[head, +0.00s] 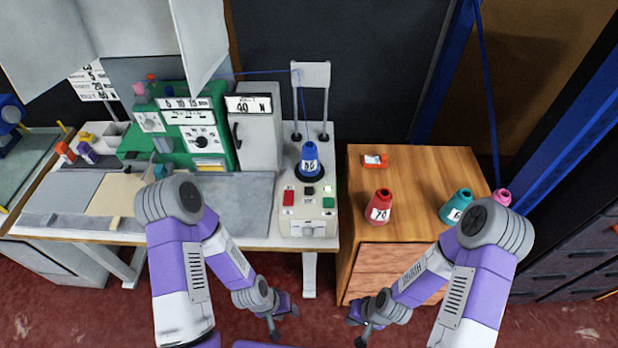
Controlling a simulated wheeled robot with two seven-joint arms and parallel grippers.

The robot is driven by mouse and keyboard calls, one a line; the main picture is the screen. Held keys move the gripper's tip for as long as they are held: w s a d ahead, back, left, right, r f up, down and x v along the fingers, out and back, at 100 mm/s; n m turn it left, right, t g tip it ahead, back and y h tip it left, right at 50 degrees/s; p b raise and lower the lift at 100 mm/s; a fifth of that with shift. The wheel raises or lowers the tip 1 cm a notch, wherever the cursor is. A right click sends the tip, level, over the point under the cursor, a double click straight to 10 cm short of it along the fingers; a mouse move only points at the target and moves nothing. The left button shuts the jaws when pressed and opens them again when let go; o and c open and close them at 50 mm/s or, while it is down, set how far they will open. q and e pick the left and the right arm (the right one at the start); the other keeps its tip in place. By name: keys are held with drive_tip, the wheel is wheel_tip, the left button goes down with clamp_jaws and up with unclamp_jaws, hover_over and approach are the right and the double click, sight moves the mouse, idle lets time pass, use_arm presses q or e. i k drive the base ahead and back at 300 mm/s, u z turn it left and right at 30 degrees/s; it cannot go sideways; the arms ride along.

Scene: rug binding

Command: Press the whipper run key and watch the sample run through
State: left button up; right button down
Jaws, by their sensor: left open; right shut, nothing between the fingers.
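The green whipper machine (205,130) stands at the back of the workbench, with dials and a number strip on its face. A control box (308,214) at the bench's right end has a red key (288,197), a green key (328,202) and small dark and white keys between; I cannot read which is the run key. A beige flat piece (120,194), perhaps the sample, lies left of my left arm, which partly hides it. My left gripper (283,322) is open and empty, low in front of the bench. My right gripper (358,328) is shut and empty, in front of the wooden cabinet.
The wooden cabinet (420,165) holds a red cone (380,206), a teal cone (457,205) and a pink cone (502,198). Its back middle is clear.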

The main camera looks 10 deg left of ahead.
sight(327, 202)
drive_tip(key=u, duration=0.55)
drive_tip(key=k, duration=1.3)
drive_tip(key=u, duration=1.2)
drive_tip(key=i, duration=1.65)
drive_tip(key=z, duration=0.6)
